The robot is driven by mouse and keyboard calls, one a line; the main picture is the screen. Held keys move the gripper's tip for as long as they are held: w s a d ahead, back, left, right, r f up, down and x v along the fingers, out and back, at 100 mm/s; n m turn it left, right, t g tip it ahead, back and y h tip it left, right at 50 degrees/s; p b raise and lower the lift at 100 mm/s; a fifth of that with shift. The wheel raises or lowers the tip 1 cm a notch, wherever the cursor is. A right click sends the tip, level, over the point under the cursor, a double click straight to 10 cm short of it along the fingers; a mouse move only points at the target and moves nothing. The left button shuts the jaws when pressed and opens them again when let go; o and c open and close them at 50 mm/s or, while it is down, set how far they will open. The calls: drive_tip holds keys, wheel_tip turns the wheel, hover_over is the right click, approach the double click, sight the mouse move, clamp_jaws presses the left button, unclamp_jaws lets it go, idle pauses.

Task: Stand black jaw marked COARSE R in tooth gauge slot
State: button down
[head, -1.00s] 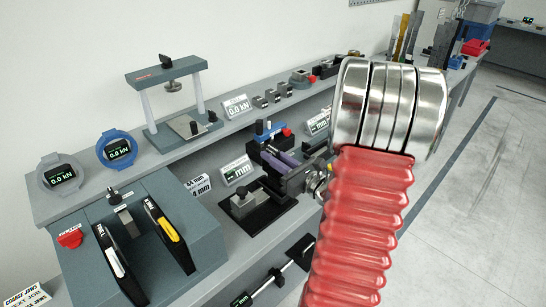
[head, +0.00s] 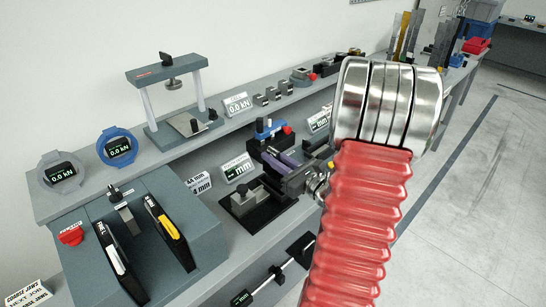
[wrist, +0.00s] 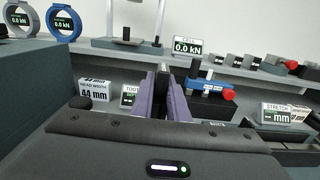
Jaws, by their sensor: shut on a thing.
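My gripper (head: 280,163) has purple fingers, which also show in the wrist view (wrist: 164,100). It is shut on a dark jaw (wrist: 163,84), seen as a narrow upright strip between the fingers; its marking cannot be read. The tooth gauge (head: 246,202) is a grey block on a black base, just left of and below my gripper in the head view. Its small sign (head: 237,168) stands behind it and shows partly in the wrist view (wrist: 128,95). The slot is too small to make out, and I cannot tell whether the jaw touches the gauge.
A blue and black device with a red knob (head: 270,130) stands close behind my gripper. A head width sign (wrist: 94,90) is to the left. Small blocks (head: 268,96) line the raised shelf.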

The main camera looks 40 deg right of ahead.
sight(274, 174)
drive_tip(key=shift+f, duration=3)
idle(1.0)
drive_tip(key=c, duration=1.6)
unclamp_jaws()
drive_tip(key=shift+f, duration=0.1)
drive_tip(key=shift+c, duration=0.2)
drive_tip(key=shift+s+f, duration=0.1)
drive_tip(key=s, duration=1.3)
drive_tip(key=shift+s, duration=0.35)
drive_tip(key=shift+d, duration=0.1)
